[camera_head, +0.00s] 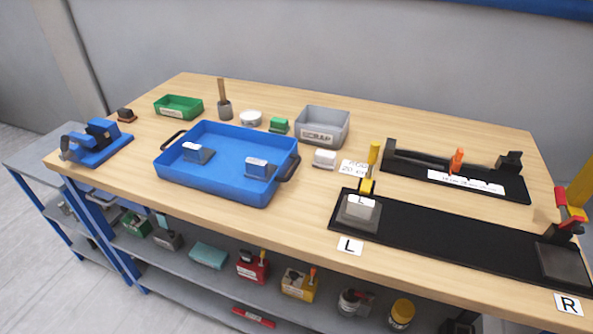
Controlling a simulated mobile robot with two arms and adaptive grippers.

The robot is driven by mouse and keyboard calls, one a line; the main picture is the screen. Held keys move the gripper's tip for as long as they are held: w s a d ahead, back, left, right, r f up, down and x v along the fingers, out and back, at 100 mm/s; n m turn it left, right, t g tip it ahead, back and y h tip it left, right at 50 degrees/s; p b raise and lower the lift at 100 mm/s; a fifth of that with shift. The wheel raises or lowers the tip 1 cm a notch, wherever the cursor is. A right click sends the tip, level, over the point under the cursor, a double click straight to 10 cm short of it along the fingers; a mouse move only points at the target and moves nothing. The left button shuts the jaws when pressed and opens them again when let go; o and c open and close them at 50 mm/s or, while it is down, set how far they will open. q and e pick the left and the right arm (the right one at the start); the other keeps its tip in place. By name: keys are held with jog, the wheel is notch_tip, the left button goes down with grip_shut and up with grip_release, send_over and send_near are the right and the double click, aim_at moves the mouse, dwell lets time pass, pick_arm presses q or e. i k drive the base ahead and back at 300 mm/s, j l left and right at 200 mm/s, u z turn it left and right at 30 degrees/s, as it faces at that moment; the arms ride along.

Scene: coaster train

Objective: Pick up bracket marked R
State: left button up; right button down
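A blue tray (228,181) with dark handles sits left of the middle of the wooden table. Two grey brackets with white-labelled upright faces stand in it, a left bracket (194,153) and a right bracket (257,168). Their markings are too small to read, so I cannot tell which is marked R. Another pale block (359,209) sits on the left station of the black fixture plate (440,231), above the L card (349,246). The right station (563,264) of that plate, near the R card (568,304), shows a grey block. Neither of my grippers is in view.
A yellow-handled clamp (371,166) stands at the left station, with a red and yellow clamp (572,203) at the right. A grey SCRAP bin (321,121), green bin (178,106), blue device (97,141) and black gauge fixture (456,173) surround the tray. Wood before the tray is clear.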

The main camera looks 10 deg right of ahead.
aim_at(194, 153)
jog(key=u, duration=0.45)
jog(key=i+l+u, duration=0.1)
jog(key=i+j+z, duration=0.1)
jog(key=z, duration=0.35)
jog(key=j+z, duration=0.2)
jog(key=z, duration=0.3)
jog(key=i+j+z, duration=0.1)
jog(key=j+z, duration=0.15)
jog(key=z, duration=0.2)
